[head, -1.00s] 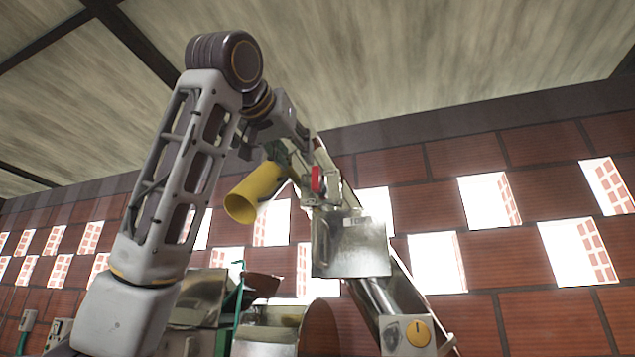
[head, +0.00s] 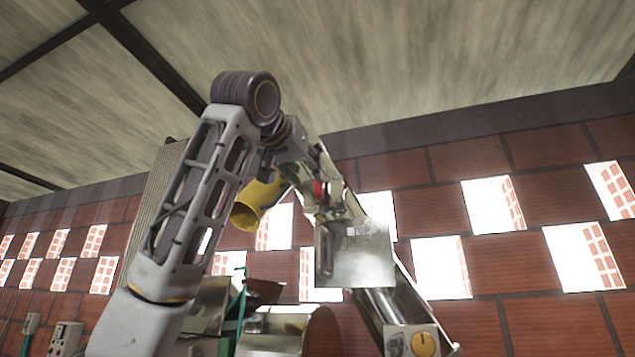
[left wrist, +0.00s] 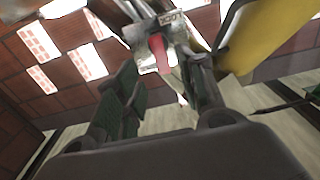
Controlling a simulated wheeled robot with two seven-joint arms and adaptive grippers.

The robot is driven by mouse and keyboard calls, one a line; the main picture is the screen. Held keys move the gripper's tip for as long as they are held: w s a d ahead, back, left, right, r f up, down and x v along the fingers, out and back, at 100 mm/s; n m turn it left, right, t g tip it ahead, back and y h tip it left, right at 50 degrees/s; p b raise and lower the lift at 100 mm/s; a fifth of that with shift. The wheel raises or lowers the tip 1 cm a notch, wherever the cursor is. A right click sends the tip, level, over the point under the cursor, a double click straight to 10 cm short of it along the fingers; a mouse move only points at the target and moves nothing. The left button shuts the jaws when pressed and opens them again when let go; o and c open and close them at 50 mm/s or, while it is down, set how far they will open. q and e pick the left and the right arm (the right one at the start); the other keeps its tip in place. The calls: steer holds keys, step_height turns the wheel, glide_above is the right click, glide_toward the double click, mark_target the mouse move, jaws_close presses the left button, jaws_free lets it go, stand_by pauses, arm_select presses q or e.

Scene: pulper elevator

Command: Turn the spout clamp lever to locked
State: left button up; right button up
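The red spout clamp lever (head: 319,191) shows small in the head view, partly covered by my left gripper (head: 325,178). In the left wrist view, the red lever (left wrist: 159,50) lies between the fingertips of my left gripper (left wrist: 163,66), a little beyond them. The two dark fingers stand apart, and I see no clear contact with the lever. A label reading LOCK (left wrist: 171,18) sits on the metal just past the lever. The yellow spout (head: 256,202) is left of the gripper in the head view. My right gripper is out of view.
A metal plate box (head: 362,255) and a sloping metal chute stand right of the gripper, with a yellow knob (head: 424,344) lower down. Metal machinery (head: 270,322) stands below. A brick wall (head: 470,160) with openings is behind. In the wrist view, the yellow spout (left wrist: 262,35) is close beside the right finger.

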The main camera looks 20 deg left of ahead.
mark_target(318, 186)
arm_select(q)
steer(key=w+p, duration=0.3)
steer(key=w, duration=0.6)
steer(key=shift+d, duration=0.15)
steer(key=shift+s, duration=0.1)
jaws_close()
